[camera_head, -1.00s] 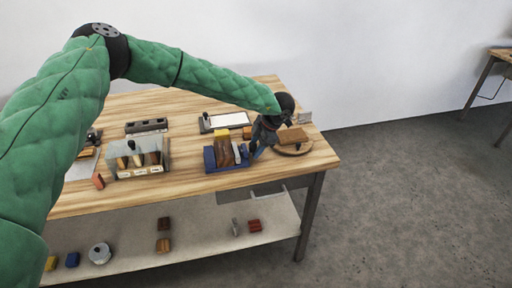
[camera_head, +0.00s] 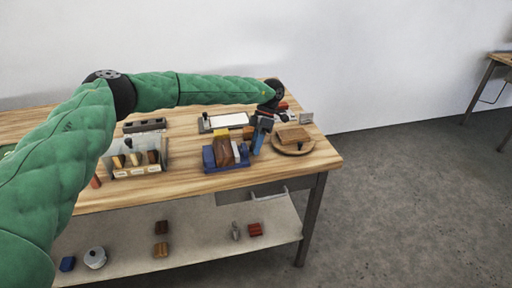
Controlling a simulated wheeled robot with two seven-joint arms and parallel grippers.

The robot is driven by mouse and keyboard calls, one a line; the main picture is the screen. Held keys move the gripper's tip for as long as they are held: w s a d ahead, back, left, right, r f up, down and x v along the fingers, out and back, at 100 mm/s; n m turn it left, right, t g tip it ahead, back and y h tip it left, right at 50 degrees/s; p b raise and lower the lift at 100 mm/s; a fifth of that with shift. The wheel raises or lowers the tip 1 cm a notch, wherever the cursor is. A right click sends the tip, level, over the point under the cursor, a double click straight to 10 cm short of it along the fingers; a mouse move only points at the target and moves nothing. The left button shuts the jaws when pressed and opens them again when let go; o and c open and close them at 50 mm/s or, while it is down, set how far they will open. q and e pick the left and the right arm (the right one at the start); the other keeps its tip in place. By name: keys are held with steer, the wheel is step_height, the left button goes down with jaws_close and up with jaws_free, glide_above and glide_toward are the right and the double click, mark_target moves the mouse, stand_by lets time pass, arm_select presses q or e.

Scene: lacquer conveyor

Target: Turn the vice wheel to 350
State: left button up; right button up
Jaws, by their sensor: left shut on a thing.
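A blue vice (camera_head: 211,161) stands near the front right of the wooden workbench, with brown wooden pieces (camera_head: 224,149) and a yellow part between its jaws. My left gripper (camera_head: 257,149) reaches in from the left and points down at the vice's right side. It is shut on what appears to be the vice wheel, which the gripper mostly hides. I cannot read any number or mark on the wheel. My right gripper is out of view.
A round board (camera_head: 294,151) with a wooden block (camera_head: 292,134) sits just right of the gripper. A white-topped tray (camera_head: 228,121) lies behind the vice. A tool rack (camera_head: 140,171) stands left. The lower shelf (camera_head: 200,236) holds several small items.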

arm_select(q)
steer(key=shift+w+r, duration=0.1)
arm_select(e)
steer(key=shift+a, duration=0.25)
arm_select(q)
steer(key=o, duration=1)
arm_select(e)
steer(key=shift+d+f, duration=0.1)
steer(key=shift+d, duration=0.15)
arm_select(q)
steer(key=b+v, duration=0.2)
steer(key=v, duration=0.5)
steer(key=shift+w+r, duration=0.3)
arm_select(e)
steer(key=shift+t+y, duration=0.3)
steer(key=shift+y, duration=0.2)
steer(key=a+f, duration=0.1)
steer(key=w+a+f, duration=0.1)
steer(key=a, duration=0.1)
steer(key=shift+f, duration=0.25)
arm_select(q)
steer(key=shift+c, duration=0.2)
